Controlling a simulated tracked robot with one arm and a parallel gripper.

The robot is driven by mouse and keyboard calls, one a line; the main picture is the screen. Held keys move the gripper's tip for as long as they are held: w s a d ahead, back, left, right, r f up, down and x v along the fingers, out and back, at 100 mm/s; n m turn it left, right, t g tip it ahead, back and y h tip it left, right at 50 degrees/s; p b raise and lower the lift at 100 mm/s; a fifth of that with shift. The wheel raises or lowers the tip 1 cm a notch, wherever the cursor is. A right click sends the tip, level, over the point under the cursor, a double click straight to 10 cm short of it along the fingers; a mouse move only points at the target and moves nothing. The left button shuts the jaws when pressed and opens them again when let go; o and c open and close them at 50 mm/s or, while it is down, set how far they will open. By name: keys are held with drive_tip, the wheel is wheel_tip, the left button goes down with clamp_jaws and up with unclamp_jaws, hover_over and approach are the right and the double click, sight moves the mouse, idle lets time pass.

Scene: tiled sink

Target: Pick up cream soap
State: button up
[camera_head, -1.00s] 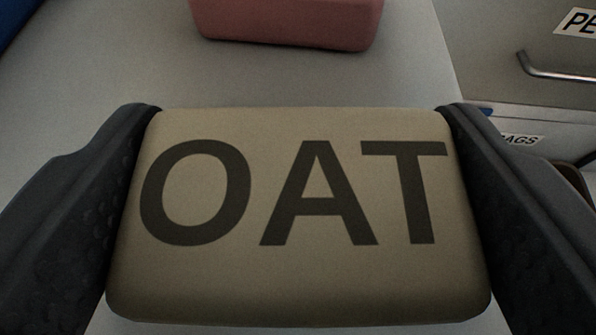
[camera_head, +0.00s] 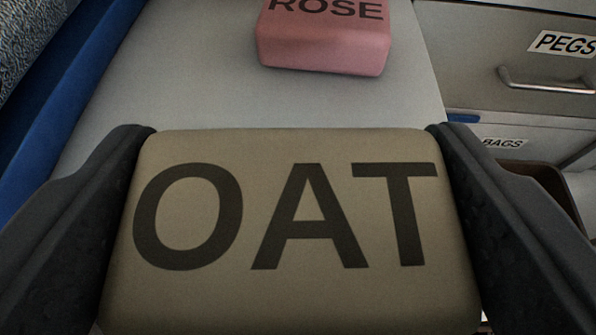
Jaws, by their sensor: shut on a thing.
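The cream soap (camera_head: 290,285), a rounded block with "OAT" in dark letters, fills the lower middle of the head camera view. My gripper (camera_head: 290,190) is shut on it, with one dark finger against its left side and one against its right side. The soap's underside is hidden, so I cannot tell how far it is above the surface.
A pink soap (camera_head: 325,50) marked "ROSE" lies on the pale surface (camera_head: 220,90) beyond. A blue edge (camera_head: 60,120) runs along the left. At the right are a drawer (camera_head: 520,60) labelled "PEGS", a "BAGS" label (camera_head: 503,143) and a brown bin (camera_head: 535,172).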

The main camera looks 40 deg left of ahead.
drive_tip(key=s+r+b, duration=0.1)
drive_tip(key=s+b, duration=0.8)
drive_tip(key=s, duration=0.2)
drive_tip(key=shift+s+d+b, duration=0.25)
drive_tip(key=shift+d+b, duration=0.1)
drive_tip(key=shift+d, duration=0.1)
